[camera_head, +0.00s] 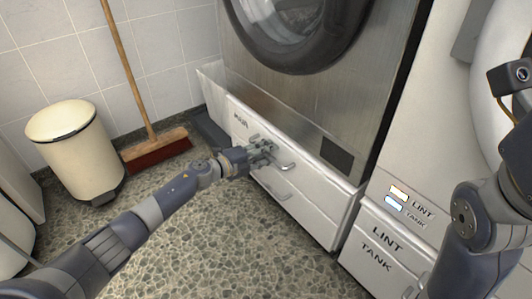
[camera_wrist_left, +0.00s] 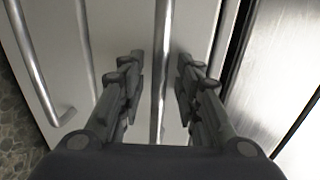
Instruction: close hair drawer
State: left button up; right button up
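My left gripper (camera_head: 264,149) is at the drawer front, by the upper bar handle (camera_head: 288,165). In the left wrist view, my left gripper (camera_wrist_left: 159,88) is open, with one finger on each side of a metal bar handle (camera_wrist_left: 161,60). I cannot tell whether either finger touches it. My right arm is at the right edge; its gripper is out of frame.
A second bar handle (camera_head: 274,190) sits lower on the front. A lint tank drawer (camera_head: 372,248) is at the right. A cream bin (camera_head: 75,150) and a red broom (camera_head: 157,151) stand at the left. The pebbled floor (camera_head: 225,235) before the drawer is clear.

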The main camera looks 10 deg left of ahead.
pick_arm(q)
jog(key=v, duration=1.2)
jog(key=shift+f, duration=0.1)
